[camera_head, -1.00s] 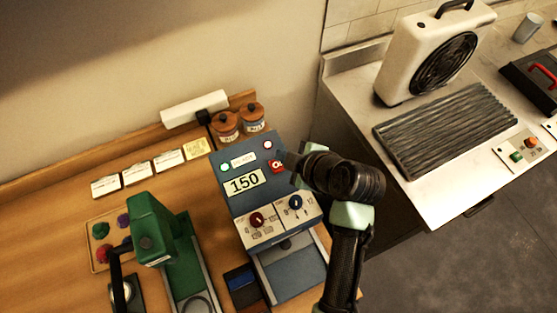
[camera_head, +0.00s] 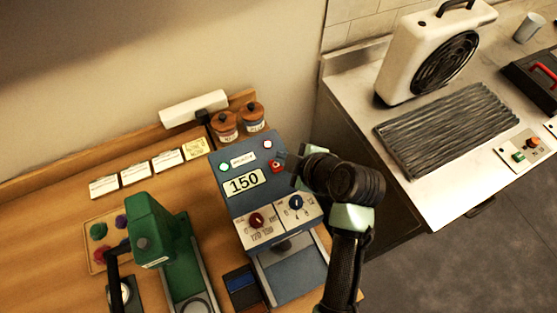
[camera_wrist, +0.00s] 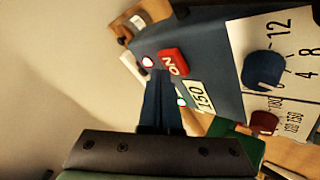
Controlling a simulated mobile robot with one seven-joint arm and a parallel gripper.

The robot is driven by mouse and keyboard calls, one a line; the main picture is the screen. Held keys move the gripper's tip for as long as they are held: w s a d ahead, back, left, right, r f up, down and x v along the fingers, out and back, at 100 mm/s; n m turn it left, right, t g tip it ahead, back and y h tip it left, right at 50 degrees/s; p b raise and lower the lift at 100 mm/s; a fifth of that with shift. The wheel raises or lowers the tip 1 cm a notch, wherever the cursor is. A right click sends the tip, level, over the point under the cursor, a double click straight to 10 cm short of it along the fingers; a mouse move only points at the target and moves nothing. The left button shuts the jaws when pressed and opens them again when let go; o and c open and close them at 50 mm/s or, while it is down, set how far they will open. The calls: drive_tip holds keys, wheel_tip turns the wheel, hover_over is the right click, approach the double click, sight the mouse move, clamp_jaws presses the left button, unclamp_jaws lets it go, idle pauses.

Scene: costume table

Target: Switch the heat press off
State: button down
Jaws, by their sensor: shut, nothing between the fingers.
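The heat press (camera_head: 232,196) is a blue box on the wooden table with a "150" display (camera_head: 244,182), a red knob (camera_head: 257,220) and a blue knob (camera_head: 295,202). Its red switch (camera_head: 276,167) is at the upper right of the panel, and the wrist view shows it as a red block (camera_wrist: 173,63) with lettering that reads "ON" upside down. A round lamp (camera_head: 224,167) sits at the upper left and another (camera_head: 267,144) above the switch. My gripper (camera_head: 284,158) is shut and empty, with its tips close beside the switch; contact cannot be told.
A green press (camera_head: 150,230) stands left of the heat press. Two lidded jars (camera_head: 252,114) and a white power strip (camera_head: 194,107) are behind it. A counter at right holds a white fan (camera_head: 428,60), a dark ridged mat (camera_head: 440,130) and a small control box (camera_head: 522,150).

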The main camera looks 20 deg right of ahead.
drive_tip(key=shift+f+b, duration=0.4)
drive_tip(key=shift+f, duration=0.1)
drive_tip(key=shift+r, duration=0.1)
idle(0.3)
drive_tip(key=shift+r+p, duration=0.75)
drive_tip(key=shift+r, duration=0.15)
wheel_tip(320, 180, up, 6)
drive_tip(key=p, duration=0.4)
drive_tip(key=shift+p, duration=0.3)
